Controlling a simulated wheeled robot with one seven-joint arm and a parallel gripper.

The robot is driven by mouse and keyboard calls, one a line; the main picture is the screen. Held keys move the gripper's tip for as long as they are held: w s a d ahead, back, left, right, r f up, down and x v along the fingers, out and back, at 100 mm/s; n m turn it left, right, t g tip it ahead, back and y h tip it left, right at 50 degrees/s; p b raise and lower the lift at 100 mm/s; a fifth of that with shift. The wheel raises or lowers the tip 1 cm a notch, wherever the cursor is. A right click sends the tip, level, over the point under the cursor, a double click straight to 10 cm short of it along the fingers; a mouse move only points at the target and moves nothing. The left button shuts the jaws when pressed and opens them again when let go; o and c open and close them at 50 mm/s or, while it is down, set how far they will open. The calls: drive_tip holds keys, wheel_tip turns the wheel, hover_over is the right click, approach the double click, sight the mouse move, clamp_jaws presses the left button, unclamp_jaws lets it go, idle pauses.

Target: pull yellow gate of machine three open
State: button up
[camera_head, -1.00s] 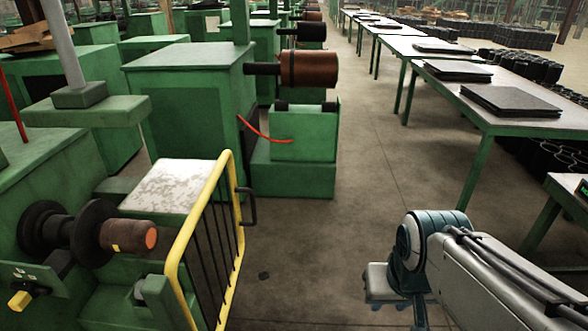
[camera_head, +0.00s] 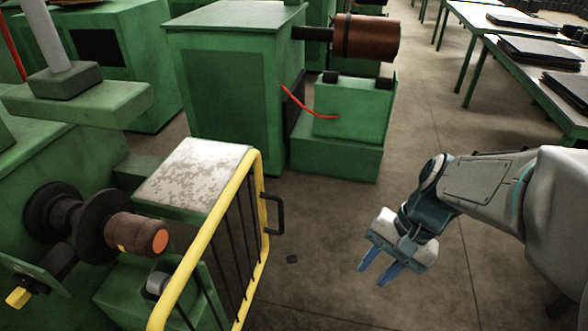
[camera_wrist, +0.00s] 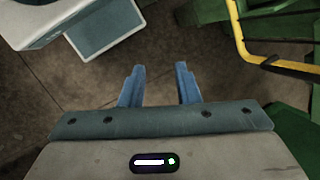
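The yellow gate (camera_head: 186,262) has a yellow tube frame with dark vertical bars. It stands in front of the green machine at the lower left of the head view. A dark handle (camera_head: 280,213) sticks out from its far upright, facing right. My gripper (camera_head: 374,273) is to the right of the handle, apart from it, with its blue fingers pointing down and left. The fingers are spread with nothing between them. In the wrist view the open fingers (camera_wrist: 159,72) point at bare floor, and the gate's yellow frame (camera_wrist: 237,32) and dark handle (camera_wrist: 290,67) show at the upper right.
The machine behind the gate carries a brown roller (camera_head: 136,235) and a worn white-topped box (camera_head: 192,172). Another green machine (camera_head: 235,90) with a red hose stands beyond. Tables with dark stacks (camera_head: 540,52) line the right.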

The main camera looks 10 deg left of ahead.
drive_tip(key=w+a+f+m+y, duration=0.1)
drive_tip(key=w+a+m+y, duration=0.2)
drive_tip(key=w+m+y, duration=0.35)
drive_tip(key=w+a+f+m+y, duration=0.1)
drive_tip(key=w+a+m+y, duration=0.3)
drive_tip(key=w+m+y, duration=0.3)
drive_tip(key=n+p, duration=0.1)
drive_tip(key=p, duration=0.2)
hover_over(282, 232)
drive_tip(key=shift+w+a+y, duration=0.1)
drive_tip(key=shift+w+y, duration=0.15)
drive_tip(key=shift+w, duration=0.1)
clamp_jaws()
